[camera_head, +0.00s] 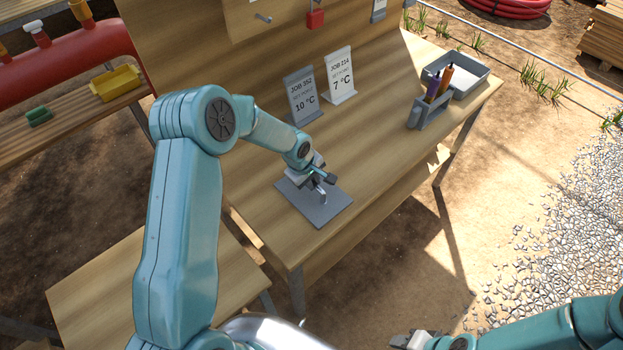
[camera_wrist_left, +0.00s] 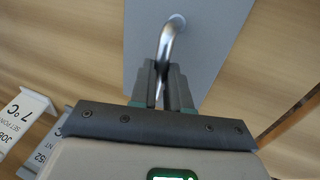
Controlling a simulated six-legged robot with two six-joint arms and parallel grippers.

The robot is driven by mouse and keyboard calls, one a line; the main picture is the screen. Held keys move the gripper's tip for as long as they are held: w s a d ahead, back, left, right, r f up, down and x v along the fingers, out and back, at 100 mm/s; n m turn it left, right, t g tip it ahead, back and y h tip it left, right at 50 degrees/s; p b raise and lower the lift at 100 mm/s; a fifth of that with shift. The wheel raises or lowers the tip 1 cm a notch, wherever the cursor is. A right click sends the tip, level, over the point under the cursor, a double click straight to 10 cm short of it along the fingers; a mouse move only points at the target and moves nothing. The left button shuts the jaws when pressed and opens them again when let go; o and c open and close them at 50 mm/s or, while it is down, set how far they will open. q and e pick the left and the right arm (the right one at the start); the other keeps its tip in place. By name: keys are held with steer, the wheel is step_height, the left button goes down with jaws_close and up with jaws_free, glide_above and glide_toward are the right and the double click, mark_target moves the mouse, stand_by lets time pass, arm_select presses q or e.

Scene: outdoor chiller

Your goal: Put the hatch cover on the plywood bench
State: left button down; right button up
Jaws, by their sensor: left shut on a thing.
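The hatch cover (camera_head: 333,211) is a flat grey plate with a bent metal handle. It lies level at the front left part of the wooden bench top (camera_head: 375,150); I cannot tell whether it rests on the wood or hangs just above it. My left gripper (camera_head: 326,183) is shut on the handle, which also shows between the fingers in the left wrist view (camera_wrist_left: 166,82). The arm hides the cover's back part. My right gripper (camera_head: 412,341) is at the bottom edge, partly cut off, away from the bench.
Two job signs (camera_head: 302,95) (camera_head: 340,75) stand behind the cover. A grey holder (camera_head: 430,113) with markers and a grey tray (camera_head: 470,78) stand at the bench's far right. A lower wooden surface (camera_head: 120,285) is at lower left. The bench middle is clear.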

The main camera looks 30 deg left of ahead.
arm_select(q)
steer(key=c, duration=1.1)
jaws_free()
steer(key=b+v, duration=0.2)
steer(key=v, duration=1)
steer(key=shift+s, duration=0.15)
